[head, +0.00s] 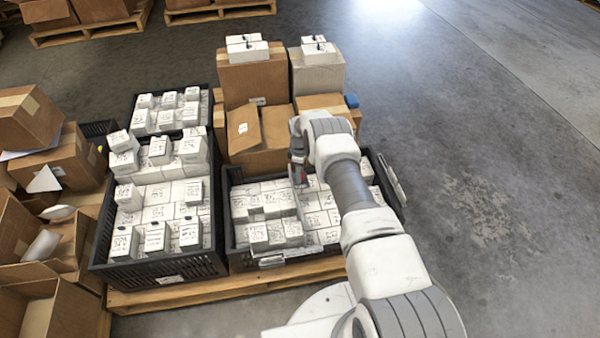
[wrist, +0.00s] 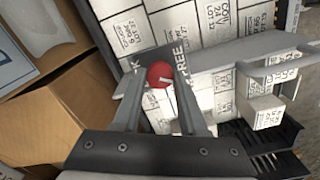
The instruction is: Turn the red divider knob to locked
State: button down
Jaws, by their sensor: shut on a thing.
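The red divider knob (wrist: 160,74) is a small round knob with a pale pointer mark, seen in the wrist view on a grey divider (wrist: 235,50) over the boxes. The pointer slants toward the lettering "FREE" on its right; a "K" shows on its left, the rest of that word hidden by a finger. My gripper (wrist: 160,86) has one finger on each side of the knob and is shut on it. In the head view my gripper (head: 297,162) is over the right-hand black crate (head: 240,262); the knob is hardly visible there.
Small white labelled boxes (head: 265,235) fill the crate around the divider. Another crate (head: 150,272) of boxes stands close on the left. Brown cartons (head: 255,80) stand behind. The floor (head: 490,200) on the right is clear.

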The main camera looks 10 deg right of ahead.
jog(key=m, duration=1.2)
jog(key=shift+m, duration=0.4)
jog(key=m, duration=1.2)
jog(key=shift+m, duration=0.4)
jog(key=shift+c, duration=2.2)
grip_release()
jog(key=shift+r, duration=0.1)
